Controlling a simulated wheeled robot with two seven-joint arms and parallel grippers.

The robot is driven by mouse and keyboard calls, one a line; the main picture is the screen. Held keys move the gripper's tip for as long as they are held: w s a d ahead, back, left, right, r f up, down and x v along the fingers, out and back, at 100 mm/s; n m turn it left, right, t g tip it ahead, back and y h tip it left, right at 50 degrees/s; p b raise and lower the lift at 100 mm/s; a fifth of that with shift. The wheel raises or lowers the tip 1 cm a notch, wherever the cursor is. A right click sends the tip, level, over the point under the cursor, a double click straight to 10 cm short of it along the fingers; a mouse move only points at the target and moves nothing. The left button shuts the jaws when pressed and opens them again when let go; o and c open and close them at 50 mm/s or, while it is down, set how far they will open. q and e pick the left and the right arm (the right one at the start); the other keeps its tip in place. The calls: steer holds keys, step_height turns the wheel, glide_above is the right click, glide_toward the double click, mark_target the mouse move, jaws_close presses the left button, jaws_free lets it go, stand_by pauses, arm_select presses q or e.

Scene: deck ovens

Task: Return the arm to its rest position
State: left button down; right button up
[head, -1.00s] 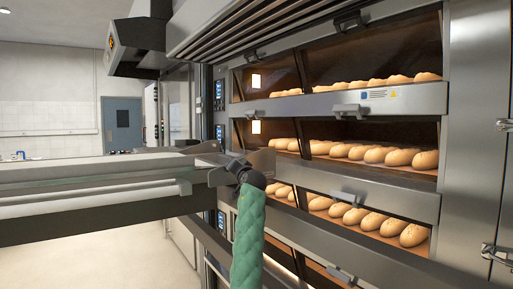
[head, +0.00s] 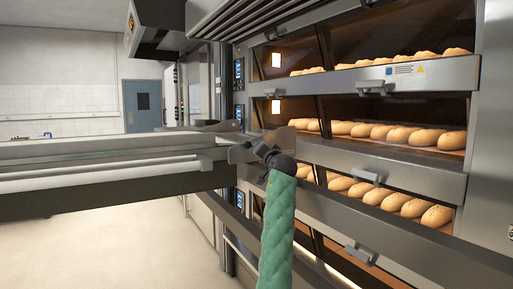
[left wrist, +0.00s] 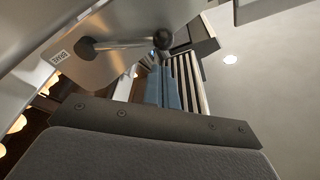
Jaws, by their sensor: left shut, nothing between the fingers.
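My left gripper (left wrist: 155,122) shows close up at the bottom of the left wrist view as a dark, screwed strip with a grey surface behind it. It is shut and holds nothing. Just beyond it is a metal plate (left wrist: 100,65) with a label and a bar ending in a black ball knob (left wrist: 162,39). My right gripper is in neither view.
A long metal beam (head: 100,160) runs in from the left in front of the deck oven (head: 420,75). Several rows of bread loaves (head: 402,135) lie on its decks. Door handles (head: 374,88) stick out from its front. The pale floor (head: 120,245) at left is clear.

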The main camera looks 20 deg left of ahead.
arm_select(q)
steer(key=shift+s+d, duration=0.4)
steer(key=shift+d, duration=0.05)
